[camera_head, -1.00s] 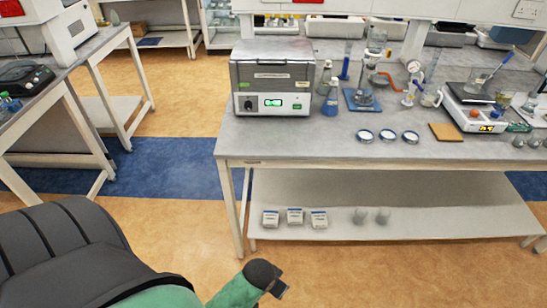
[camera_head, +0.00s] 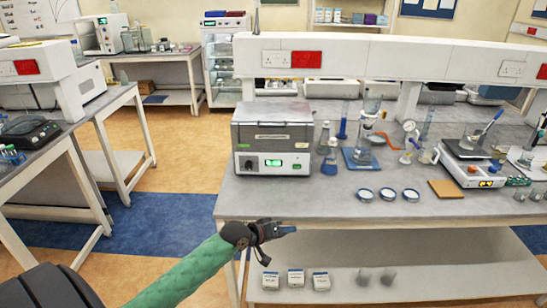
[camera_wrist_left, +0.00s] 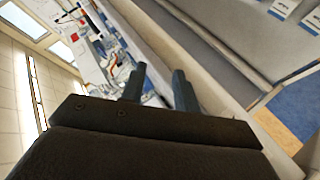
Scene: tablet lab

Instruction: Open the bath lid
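The water bath (camera_head: 272,145) is a grey metal box with a green display on its white front panel, at the left end of the bench. Its grey lid (camera_head: 272,114) looks shut on top. My left gripper (camera_head: 286,231) is in front of the bench's front edge, below and apart from the bath. In the left wrist view its two dark fingers (camera_wrist_left: 158,88) stand apart with nothing between them. The bath cannot be made out clearly in the left wrist view. My right gripper is not in view.
The bench (camera_head: 330,196) holds a blue-liquid flask (camera_head: 329,165) close right of the bath, then glassware, white-lidded dishes (camera_head: 388,194) and a balance (camera_head: 470,172). A white shelf unit (camera_head: 340,60) runs behind. Boxes lie on the lower shelf (camera_head: 440,260).

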